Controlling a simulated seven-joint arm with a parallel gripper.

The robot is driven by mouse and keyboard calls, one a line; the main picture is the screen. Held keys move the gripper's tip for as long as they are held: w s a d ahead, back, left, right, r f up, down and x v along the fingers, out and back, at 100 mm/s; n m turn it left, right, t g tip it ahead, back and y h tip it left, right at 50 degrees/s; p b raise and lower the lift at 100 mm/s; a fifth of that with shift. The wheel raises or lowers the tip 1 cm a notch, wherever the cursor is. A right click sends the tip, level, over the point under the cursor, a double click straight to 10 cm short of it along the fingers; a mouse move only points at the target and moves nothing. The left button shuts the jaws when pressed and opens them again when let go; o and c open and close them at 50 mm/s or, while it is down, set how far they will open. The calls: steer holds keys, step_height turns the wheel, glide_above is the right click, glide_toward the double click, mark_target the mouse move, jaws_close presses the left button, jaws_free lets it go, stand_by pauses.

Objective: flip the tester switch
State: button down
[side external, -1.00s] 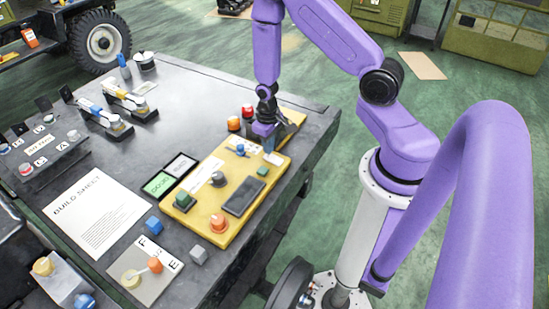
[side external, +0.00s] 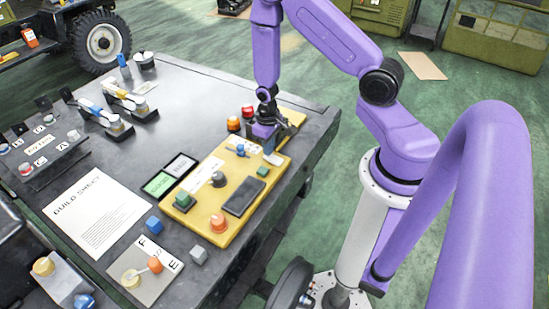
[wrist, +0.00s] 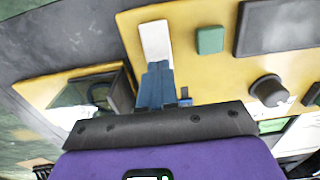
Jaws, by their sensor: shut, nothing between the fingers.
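The yellow tester panel (side external: 205,222) lies at the right edge of the dark workbench; it also shows in the wrist view (wrist: 205,18). My gripper (side external: 268,147) is low over the panel's far part. Its fingertips (wrist: 156,72) are together with nothing held, overlapping the near end of a white strip (wrist: 154,38). The strip also shows beside the gripper in the side view (side external: 274,158). I cannot tell whether it is the switch lever or whether the fingers touch it. A small blue knob (side external: 241,150) stands left of the gripper.
The panel carries an orange knob (side external: 218,222), a dark rectangle (side external: 244,196), a black knob (side external: 218,179) and a green block (side external: 262,172). A build sheet (side external: 97,212) lies left. An F/E lever plate (side external: 150,285) is in front.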

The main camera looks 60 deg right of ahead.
steer(key=shift+f, duration=0.55)
stand_by(0.4)
steer(key=shift+r, duration=3.5)
steer(key=s+a+r+n, duration=0.6)
steer(key=s+a+r, duration=0.1)
steer(key=a+r, duration=0.45)
steer(key=s+a+r+n, duration=0.1)
steer(key=s+r+n, duration=0.5)
steer(key=s, duration=0.8)
step_height(320, 180, up, 3)
steer(key=shift+a+n, duration=0.3)
